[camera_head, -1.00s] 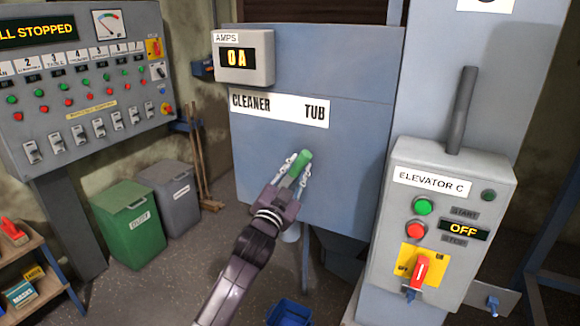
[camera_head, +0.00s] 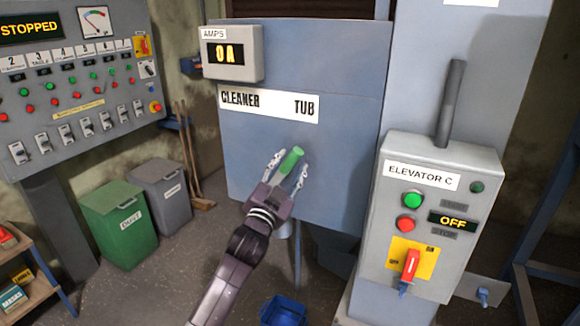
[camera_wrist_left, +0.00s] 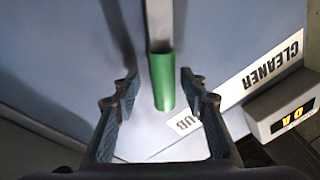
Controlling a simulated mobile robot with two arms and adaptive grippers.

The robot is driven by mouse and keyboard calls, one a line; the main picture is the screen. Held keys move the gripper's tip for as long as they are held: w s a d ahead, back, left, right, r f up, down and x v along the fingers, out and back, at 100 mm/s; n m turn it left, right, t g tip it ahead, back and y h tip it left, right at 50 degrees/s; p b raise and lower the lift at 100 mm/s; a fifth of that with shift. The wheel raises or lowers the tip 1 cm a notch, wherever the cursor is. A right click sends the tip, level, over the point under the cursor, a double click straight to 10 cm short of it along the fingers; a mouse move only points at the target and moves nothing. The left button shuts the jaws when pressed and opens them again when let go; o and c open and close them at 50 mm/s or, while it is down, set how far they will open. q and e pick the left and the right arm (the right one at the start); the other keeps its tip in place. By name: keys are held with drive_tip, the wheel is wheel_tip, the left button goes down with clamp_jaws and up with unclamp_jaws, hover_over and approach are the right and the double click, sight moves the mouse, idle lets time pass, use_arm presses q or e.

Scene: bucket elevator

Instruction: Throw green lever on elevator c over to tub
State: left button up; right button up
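The green lever (camera_head: 290,162) stands out from the blue elevator panel (camera_head: 345,125), under a white label (camera_head: 268,104) reading CLEANER on the left and TUB on the right. In the head view its green grip leans up and to the right, toward the TUB side. My left gripper (camera_head: 288,166) is open around the green grip, one finger on each side. In the left wrist view the green grip (camera_wrist_left: 161,82) lies between the spread fingers (camera_wrist_left: 160,90), with gaps on both sides. My right gripper is in neither view.
The Elevator C control box (camera_head: 425,215), showing OFF, stands at the right. An AMPS display (camera_head: 233,53) reads 0A above the label. A green bin (camera_head: 122,225) and a grey bin (camera_head: 163,192) stand at the left, a blue bucket (camera_head: 284,310) on the floor below.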

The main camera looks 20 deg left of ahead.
use_arm(q)
drive_tip(key=shift+s+f, duration=0.1)
drive_tip(key=shift+s, duration=0.2)
drive_tip(key=v, duration=1.1)
drive_tip(key=shift+s, duration=0.2)
